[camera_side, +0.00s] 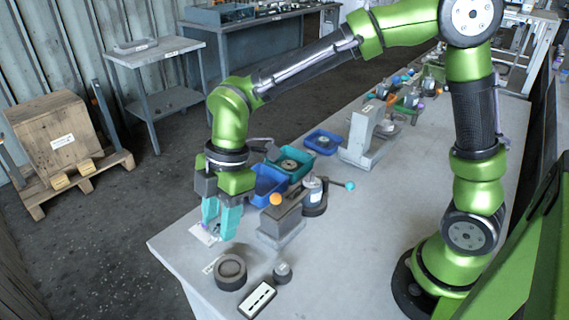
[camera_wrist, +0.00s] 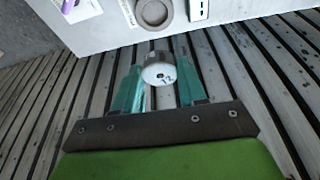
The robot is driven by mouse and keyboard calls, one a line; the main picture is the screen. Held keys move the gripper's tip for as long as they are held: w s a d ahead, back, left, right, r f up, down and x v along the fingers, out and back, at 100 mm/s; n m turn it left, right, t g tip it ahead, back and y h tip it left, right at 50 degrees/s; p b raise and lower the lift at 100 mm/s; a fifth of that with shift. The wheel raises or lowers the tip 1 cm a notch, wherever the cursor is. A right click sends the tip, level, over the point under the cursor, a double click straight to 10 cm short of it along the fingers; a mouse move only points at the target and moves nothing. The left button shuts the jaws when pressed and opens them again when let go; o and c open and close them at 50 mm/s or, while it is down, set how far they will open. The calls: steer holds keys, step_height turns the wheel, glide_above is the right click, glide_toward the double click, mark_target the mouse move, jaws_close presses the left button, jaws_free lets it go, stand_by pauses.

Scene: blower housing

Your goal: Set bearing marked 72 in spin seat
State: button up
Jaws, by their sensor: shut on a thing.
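My gripper (camera_side: 221,222) has teal fingers and hangs near the left front corner of the bench, above its surface. In the wrist view, my gripper (camera_wrist: 158,85) is shut on a pale round bearing (camera_wrist: 155,67). The face of the bearing bears a mark that looks like 72. In the side view the fingers mostly hide it. A dark round cup with a ring-shaped rim (camera_side: 230,272), which may be the spin seat, stands on the bench below and in front of my gripper. It also shows at the top of the wrist view (camera_wrist: 154,11).
A small dark knob-like part (camera_side: 282,272) and a black-and-white block (camera_side: 258,299) are near the cup. A grey block with an orange ball (camera_side: 281,222) stands close right of my gripper. Blue (camera_side: 266,187) and teal bins (camera_side: 291,162) are behind. The bench's left edge is close.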

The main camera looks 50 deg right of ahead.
glide_above(228, 271)
steer(key=shift+d+f, duration=0.15)
steer(key=shift+f, duration=1.55)
steer(key=shift+d+f, duration=0.15)
steer(key=shift+f, duration=1.6)
steer(key=shift+d+f, duration=0.15)
steer(key=shift+f, duration=1.55)
steer(key=shift+f, duration=0.65)
steer(key=o, duration=1.6)
steer(key=shift+c, duration=0.2)
steer(key=shift+r, duration=0.1)
steer(key=shift+r, duration=3.65)
steer(key=shift+d, duration=0.15)
